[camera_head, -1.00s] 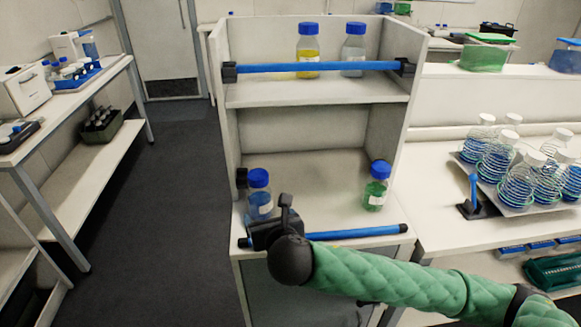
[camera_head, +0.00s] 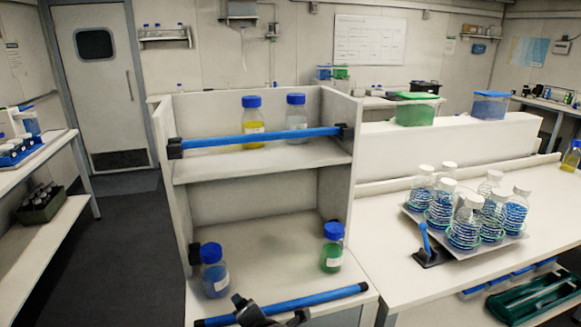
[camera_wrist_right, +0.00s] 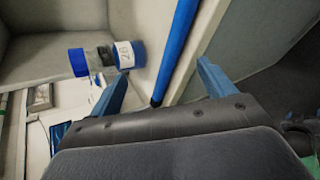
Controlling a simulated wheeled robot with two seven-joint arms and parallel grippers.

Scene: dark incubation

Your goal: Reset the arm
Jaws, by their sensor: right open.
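My right gripper (camera_head: 262,314) shows only in part at the bottom edge of the head view, in front of the shelf unit's lower level. In the right wrist view its two blue fingers (camera_wrist_right: 160,90) are spread apart with nothing held between them. Beyond them lie a blue rail (camera_wrist_right: 178,45) and a blue-capped bottle of blue liquid (camera_wrist_right: 138,54). In the head view that bottle (camera_head: 215,275) stands upright at the lower left of the shelf, behind the lower blue rail (camera_head: 300,302). My left gripper is not in view.
A green bottle (camera_head: 332,252) stands at the lower right of the shelf. Yellow (camera_head: 252,118) and clear (camera_head: 297,115) bottles stand above, behind the upper rail (camera_head: 260,137). The right bench holds a tray of several flasks (camera_head: 415,213) and a blue-handled stand (camera_head: 428,250). The left floor is clear.

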